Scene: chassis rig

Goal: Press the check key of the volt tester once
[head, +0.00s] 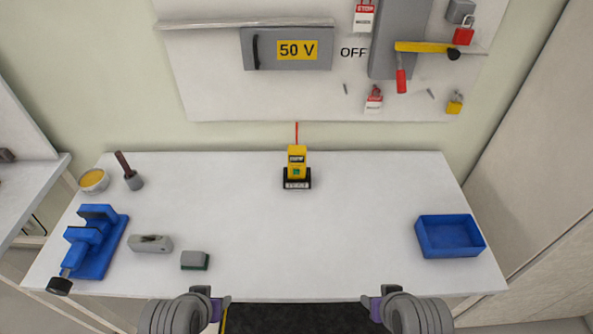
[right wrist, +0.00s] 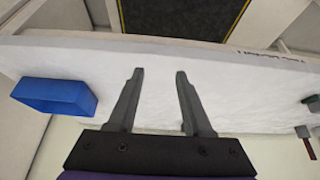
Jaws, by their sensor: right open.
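The volt tester (head: 297,163) is a small yellow device with a dark screen, a green key (head: 297,171) on its front and a red probe pointing up. It stands upright in a black holder (head: 297,184) at the back middle of the white table. Any marking on the key is too small to read. My left gripper (head: 226,300) is at the table's front edge, left of centre; its finger gap is hard to make out. My right gripper (head: 368,300) is at the front edge, right of centre. The right wrist view shows its two fingers (right wrist: 158,72) apart and empty.
A blue tray (head: 450,252) lies at the right; it also shows in the right wrist view (right wrist: 50,105). A blue vise (head: 105,255), grey tool (head: 150,243), grey-green block (head: 195,260), brush-like tool (head: 134,181) and yellow-filled bowl (head: 94,180) are left. The table's middle is clear.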

